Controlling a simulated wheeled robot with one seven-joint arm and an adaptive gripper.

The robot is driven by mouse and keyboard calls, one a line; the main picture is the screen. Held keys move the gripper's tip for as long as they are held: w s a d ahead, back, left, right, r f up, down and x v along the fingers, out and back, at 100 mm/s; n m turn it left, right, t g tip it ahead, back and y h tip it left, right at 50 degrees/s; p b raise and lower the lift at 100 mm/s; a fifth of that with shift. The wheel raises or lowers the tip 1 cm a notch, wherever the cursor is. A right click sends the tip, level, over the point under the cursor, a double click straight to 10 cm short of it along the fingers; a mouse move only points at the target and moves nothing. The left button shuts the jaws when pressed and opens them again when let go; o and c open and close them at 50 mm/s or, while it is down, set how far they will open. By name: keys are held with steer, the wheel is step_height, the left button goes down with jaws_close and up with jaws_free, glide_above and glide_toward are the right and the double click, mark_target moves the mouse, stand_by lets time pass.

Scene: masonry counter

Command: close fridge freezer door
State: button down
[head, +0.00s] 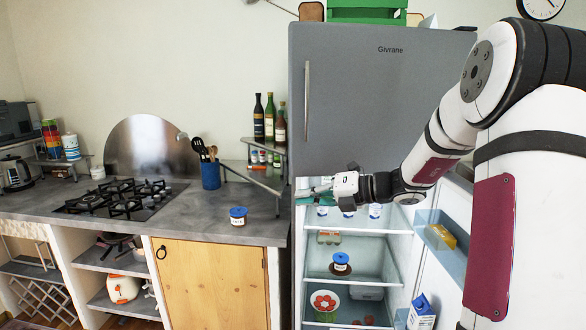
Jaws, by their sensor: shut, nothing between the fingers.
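The grey fridge's upper freezer door (370,100), marked Givrane, has a vertical handle (306,100) near its left edge and looks flush with the body. Below it the fridge compartment (345,250) stands open, with lit shelves showing. Its lower door (447,238) is swung out to the right, with shelves on its inner side; my arm hides much of it. My gripper (305,194) is shut and empty, pointing left in front of the top of the open compartment, just below the freezer door's lower edge. I cannot tell if it touches anything.
A counter (190,215) runs left of the fridge with a hob (115,197), a blue utensil pot (210,175), a blue-lidded jar (238,216) and several bottles. A milk carton (421,312) stands in the lower door. A green crate (367,12) sits on the fridge.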

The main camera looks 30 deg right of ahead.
steer(key=d+m+t+h, duration=0.2)
steer(key=d+m+t, duration=0.3)
steer(key=d+m, duration=0.6)
steer(key=n+p, duration=0.1)
steer(key=p, duration=0.1)
glide_toward(300, 168)
steer(key=w+a, duration=0.2)
steer(key=shift+w+a, duration=0.35)
steer(key=shift+w+d, duration=0.3)
steer(key=shift+w, duration=0.45)
steer(key=shift+w, duration=0.1)
